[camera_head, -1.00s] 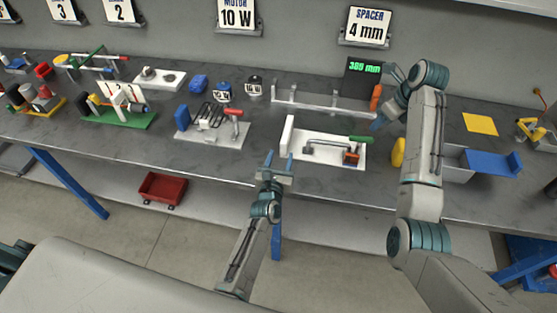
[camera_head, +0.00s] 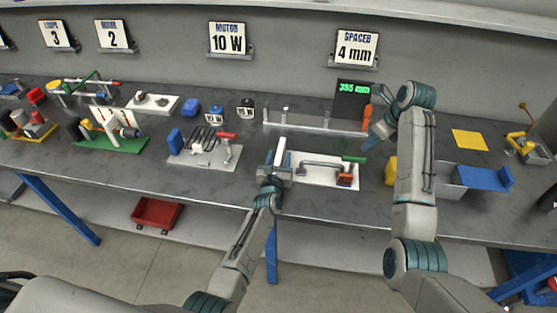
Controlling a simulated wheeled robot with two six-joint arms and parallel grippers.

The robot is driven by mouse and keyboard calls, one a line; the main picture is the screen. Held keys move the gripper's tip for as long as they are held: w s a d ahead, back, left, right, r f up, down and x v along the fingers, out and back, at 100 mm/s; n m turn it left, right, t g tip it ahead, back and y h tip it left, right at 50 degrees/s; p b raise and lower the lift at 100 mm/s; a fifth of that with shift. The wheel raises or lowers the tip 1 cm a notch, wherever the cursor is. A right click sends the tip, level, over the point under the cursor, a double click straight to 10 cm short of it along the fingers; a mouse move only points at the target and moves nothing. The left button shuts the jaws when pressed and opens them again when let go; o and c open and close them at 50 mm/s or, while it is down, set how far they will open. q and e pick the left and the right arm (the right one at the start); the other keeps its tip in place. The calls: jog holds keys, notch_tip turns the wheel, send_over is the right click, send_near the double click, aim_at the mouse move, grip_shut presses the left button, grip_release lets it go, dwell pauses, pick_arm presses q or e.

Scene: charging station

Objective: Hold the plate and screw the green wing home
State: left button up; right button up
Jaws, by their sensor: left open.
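The white plate (camera_head: 319,182) lies on the bench right of centre. It bears a grey bar, a red-orange block (camera_head: 344,181) and an upright white block (camera_head: 280,150) at its left end. The green wing (camera_head: 354,159) sits at the plate's back right, above its edge. My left gripper (camera_head: 276,161) is open at the plate's left end, with its fingers by the upright white block; I cannot tell whether they touch it. My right gripper (camera_head: 370,141) is just behind and right of the green wing, apart from it; its fingers are too small to read.
A grey rail (camera_head: 312,123) and a display (camera_head: 353,96) reading 355 mm stand behind the plate. An orange item (camera_head: 367,114) and a yellow item (camera_head: 390,170) are near my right arm. A grey board with a red-handled clamp (camera_head: 205,155) lies to the left.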

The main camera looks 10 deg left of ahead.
pick_arm(q)
grip_shut()
pick_arm(e)
jog(key=shift+o, duration=0.2)
